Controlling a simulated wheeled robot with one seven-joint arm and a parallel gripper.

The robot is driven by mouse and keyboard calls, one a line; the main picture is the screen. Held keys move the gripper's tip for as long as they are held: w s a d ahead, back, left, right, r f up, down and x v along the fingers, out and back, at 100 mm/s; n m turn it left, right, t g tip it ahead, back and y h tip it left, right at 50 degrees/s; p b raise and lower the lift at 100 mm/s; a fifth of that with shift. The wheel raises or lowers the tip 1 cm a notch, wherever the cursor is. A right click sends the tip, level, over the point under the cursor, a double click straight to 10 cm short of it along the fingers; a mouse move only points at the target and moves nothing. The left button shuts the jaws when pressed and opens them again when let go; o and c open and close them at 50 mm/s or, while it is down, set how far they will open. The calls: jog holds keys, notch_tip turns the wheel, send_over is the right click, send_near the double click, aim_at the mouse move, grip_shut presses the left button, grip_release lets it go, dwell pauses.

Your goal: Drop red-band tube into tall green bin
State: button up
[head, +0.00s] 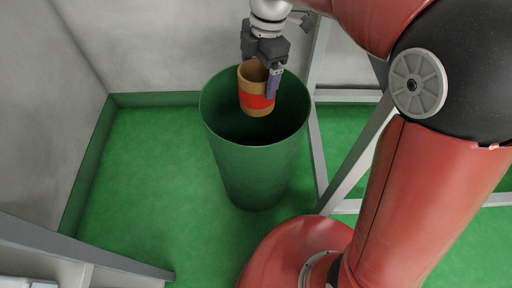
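The red-band tube (257,96) is a short tan cardboard cylinder with a red band around its middle. It hangs roughly upright, seen against the open mouth of the tall green bin (255,160). The bin stands upright on the green floor and its inside is dark. My gripper (268,76) comes down from above, with a finger along the right side of the tube. It appears shut on the tube's wall. The other finger is mostly hidden. I cannot tell exactly how far the tube's lower end is below the bin's rim.
A pale metal frame (350,176) stands close to the bin's right side. Grey walls (150,50) with a green skirting rise behind and at the left. A grey edged structure (85,250) is at the lower left. The green floor (140,170) left of the bin is clear.

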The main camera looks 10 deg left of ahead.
jog(key=shift+o, duration=1.1)
jog(key=shift+r, duration=0.1)
notch_tip(320, 180, up, 8)
jog(key=p, duration=0.1)
jog(key=shift+w+d+f+p, duration=0.25)
jog(key=shift+w+d+p, duration=0.15)
jog(key=shift+d, duration=0.05)
